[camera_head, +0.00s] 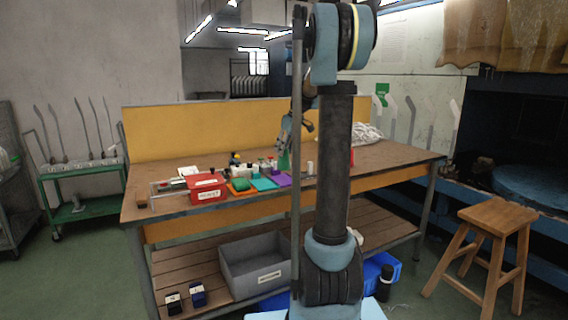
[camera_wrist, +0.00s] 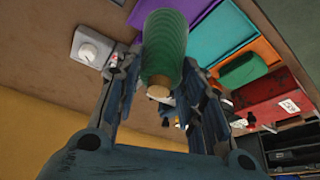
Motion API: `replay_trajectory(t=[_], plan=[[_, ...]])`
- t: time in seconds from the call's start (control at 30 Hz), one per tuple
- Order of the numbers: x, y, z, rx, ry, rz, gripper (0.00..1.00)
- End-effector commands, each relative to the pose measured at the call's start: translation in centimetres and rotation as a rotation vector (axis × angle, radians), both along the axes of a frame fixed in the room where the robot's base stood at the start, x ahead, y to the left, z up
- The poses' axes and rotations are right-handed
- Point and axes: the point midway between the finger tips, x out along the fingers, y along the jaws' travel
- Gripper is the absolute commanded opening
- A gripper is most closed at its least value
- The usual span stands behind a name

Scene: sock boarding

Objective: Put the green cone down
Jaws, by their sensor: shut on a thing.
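The green cone (camera_wrist: 165,45) is a ribbed green body with a tan end, held between the two fingers of my gripper (camera_wrist: 160,88) in the wrist view. In the head view the cone (camera_head: 284,160) shows only as a small green patch under my gripper (camera_head: 287,140), over the workbench (camera_head: 390,158), partly hidden by my arm. I cannot tell from these views how far the cone's lower end is from the bench top.
On the bench are a red box (camera_head: 207,188), orange, teal (camera_head: 263,184) and purple (camera_head: 283,179) pieces, and several small bottles. A white item (camera_wrist: 90,47) lies beside the cone in the wrist view. The bench's right part looks clearer. A wooden stool (camera_head: 497,214) stands right.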

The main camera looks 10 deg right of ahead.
Motion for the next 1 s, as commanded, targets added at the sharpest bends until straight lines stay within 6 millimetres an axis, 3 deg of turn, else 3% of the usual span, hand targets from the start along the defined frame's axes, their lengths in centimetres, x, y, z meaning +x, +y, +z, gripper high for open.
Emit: replay_trajectory(t=[0.47,0.77,0.8,0.87,1.0], plan=[[0.0,0.5,-4.5,0.0,0.0,0.005,0.0],[0.0,0.5,-4.8,0.0,0.0,0.004,0.0],[0.0,0.4,-4.8,0.0,0.0,0.004,0.45],[0.0,0.4,-4.8,0.0,0.0,0.004,0.57],[0.0,0.4,-4.7,0.0,0.0,0.004,0.57]])
